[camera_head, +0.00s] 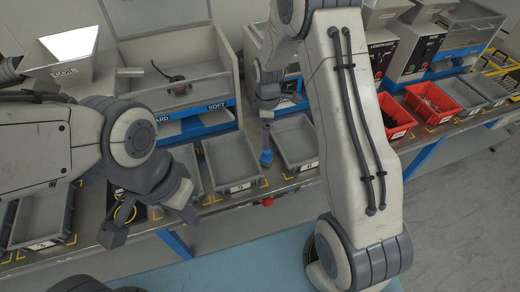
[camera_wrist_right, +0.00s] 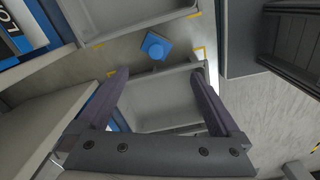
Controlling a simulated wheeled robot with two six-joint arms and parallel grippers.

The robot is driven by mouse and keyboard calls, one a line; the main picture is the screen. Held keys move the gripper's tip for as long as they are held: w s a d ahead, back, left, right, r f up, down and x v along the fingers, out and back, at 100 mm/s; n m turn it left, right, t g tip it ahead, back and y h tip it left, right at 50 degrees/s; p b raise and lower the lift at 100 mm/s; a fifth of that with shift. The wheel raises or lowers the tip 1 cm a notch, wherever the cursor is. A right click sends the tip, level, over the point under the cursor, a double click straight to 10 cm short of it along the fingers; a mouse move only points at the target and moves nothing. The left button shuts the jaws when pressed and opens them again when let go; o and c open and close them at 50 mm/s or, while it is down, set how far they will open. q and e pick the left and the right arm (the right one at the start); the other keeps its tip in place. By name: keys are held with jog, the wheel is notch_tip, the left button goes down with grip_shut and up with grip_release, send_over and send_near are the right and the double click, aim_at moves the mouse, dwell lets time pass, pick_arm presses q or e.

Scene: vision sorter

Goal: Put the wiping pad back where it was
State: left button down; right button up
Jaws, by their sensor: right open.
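The wiping pad is a blue square with a round blue knob (camera_wrist_right: 155,46). It lies on the bench in a gap between grey trays, and also shows in the head view (camera_head: 266,157). My right gripper (camera_wrist_right: 160,75) is open and empty, its two purple-grey fingers spread over a grey tray. The pad appears just beyond the fingertips, not between them. In the head view the right gripper (camera_head: 266,128) is partly hidden and hangs close above the pad. My left gripper (camera_head: 151,222) is open and empty at the bench's front edge on the left.
Grey trays (camera_head: 233,182) line the bench front, with another tray (camera_head: 298,163) right of the pad. Red bins (camera_head: 434,121) stand farther right. A machine labelled SOFT (camera_head: 218,106) stands behind. A red knob (camera_head: 267,202) is at the bench's front edge.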

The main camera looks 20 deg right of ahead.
jog(key=s+a+r+m, duration=0.3)
jog(key=s+a+r, duration=1)
jog(key=s+r+m, duration=0.2)
jog(key=s, duration=0.6)
jog(key=s+a+r+m+y, duration=0.1)
jog(key=s+m, duration=0.1)
jog(key=s, duration=0.6)
jog(key=shift+a+r, duration=0.3)
jog(key=shift+r, duration=0.05)
jog(key=shift+w, duration=0.1)
